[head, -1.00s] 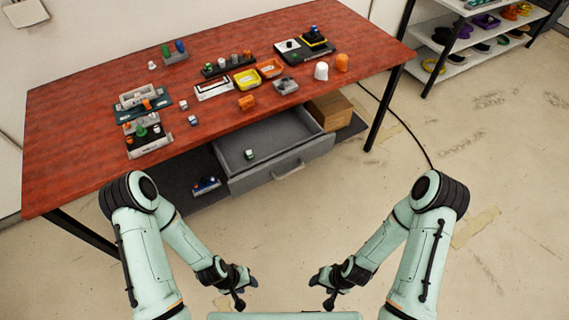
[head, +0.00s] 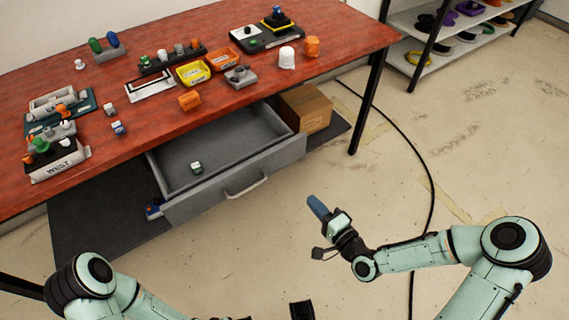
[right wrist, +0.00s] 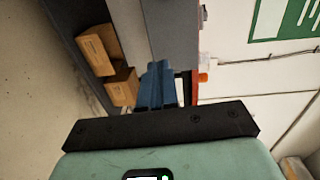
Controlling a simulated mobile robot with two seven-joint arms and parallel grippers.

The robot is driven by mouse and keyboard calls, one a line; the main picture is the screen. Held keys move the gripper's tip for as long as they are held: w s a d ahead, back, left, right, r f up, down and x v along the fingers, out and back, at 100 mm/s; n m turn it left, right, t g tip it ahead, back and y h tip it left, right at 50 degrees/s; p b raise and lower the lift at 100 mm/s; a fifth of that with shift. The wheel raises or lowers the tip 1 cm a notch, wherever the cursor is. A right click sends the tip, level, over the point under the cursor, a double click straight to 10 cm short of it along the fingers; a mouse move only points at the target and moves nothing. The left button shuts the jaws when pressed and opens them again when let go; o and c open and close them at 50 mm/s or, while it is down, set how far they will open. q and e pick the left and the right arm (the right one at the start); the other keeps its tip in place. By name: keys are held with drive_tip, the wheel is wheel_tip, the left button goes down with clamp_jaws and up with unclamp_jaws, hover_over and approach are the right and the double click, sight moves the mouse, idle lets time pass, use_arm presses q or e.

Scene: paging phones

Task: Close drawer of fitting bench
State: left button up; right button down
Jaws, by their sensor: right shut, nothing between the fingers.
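The fitting bench (head: 130,75) has a red top. Its grey drawer (head: 285,156) is pulled out below the front edge and stands open. A pale bar handle (head: 247,187) is on the drawer front. A small green-and-white item (head: 196,167) lies inside the drawer. My right gripper (head: 317,206) is shut and empty, in front of the drawer and to the right of the handle, apart from it. In the right wrist view its blue fingers (right wrist: 157,85) are together, with a grey panel beyond, likely the drawer front.
A cardboard box (head: 306,108) sits right of the drawer on a dark lower shelf (head: 90,215). A black bench leg (head: 367,100) stands farther right. A black cable (head: 405,145) crosses the floor. A shelf rack (head: 440,55) is at upper right. Floor before the drawer is clear.

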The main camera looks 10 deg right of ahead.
use_arm(q)
drive_tip(key=w+a+f+t+b, duration=0.1)
drive_tip(key=w+a+f+b, duration=0.1)
drive_tip(key=w+f+b, duration=0.1)
drive_tip(key=shift+w+f+n+t+y, duration=0.35)
drive_tip(key=shift+w+f, duration=0.45)
drive_tip(key=shift+w, duration=0.35)
use_arm(e)
drive_tip(key=t, duration=0.1)
approach(282, 159)
drive_tip(key=x, duration=0.7)
use_arm(q)
drive_tip(key=shift+a, duration=0.1)
